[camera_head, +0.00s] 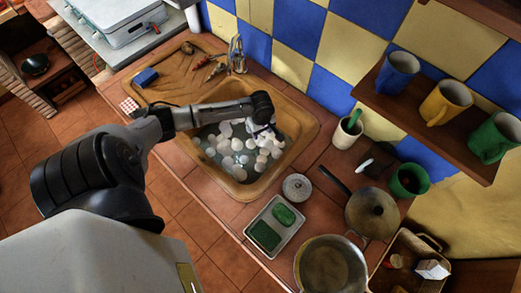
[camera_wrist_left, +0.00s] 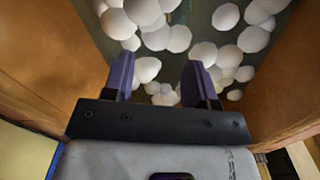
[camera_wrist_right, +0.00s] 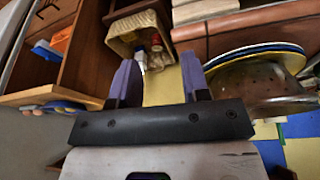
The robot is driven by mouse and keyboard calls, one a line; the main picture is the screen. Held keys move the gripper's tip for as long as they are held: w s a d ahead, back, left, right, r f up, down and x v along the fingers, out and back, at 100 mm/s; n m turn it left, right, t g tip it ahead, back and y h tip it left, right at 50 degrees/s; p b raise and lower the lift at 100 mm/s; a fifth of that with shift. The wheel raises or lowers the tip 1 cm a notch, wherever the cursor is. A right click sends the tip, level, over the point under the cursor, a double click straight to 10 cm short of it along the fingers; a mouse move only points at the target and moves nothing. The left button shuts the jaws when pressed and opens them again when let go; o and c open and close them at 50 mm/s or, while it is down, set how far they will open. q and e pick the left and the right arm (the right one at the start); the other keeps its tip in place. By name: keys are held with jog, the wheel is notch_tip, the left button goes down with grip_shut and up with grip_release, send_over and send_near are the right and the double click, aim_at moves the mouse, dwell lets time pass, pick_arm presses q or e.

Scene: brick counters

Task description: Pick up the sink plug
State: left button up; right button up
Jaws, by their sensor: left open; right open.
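The sink (camera_head: 215,180) has a tan rim and holds greenish water with many white bubble-like balls (camera_head: 240,150). My left gripper (camera_head: 268,132) is over the sink basin, pointing down, at the balls. In the left wrist view its two purple fingers (camera_wrist_left: 158,75) are apart with nothing held between them, and white balls (camera_wrist_left: 142,10) lie beyond. I see no sink plug in the basin; the water and balls hide its bottom. My right gripper (camera_wrist_right: 160,75) is open and empty, away from the sink; it is not in the head view.
In the right wrist view, a basket (camera_wrist_right: 128,35) and stacked plates (camera_wrist_right: 260,52) show.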

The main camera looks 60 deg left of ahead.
pick_arm(q)
jog(key=b, duration=0.1)
send_over(260, 146)
jog(key=f, duration=0.6)
jog(key=shift+w+f, duration=0.25)
jog(key=shift+f, duration=0.1)
jog(key=f+b, duration=0.1)
jog(key=f, duration=0.3)
jog(key=shift+s+d+b, duration=0.1)
jog(key=shift+s+b, duration=0.1)
jog(key=shift+b, duration=0.2)
jog(key=shift+f, duration=0.5)
grip_shut()
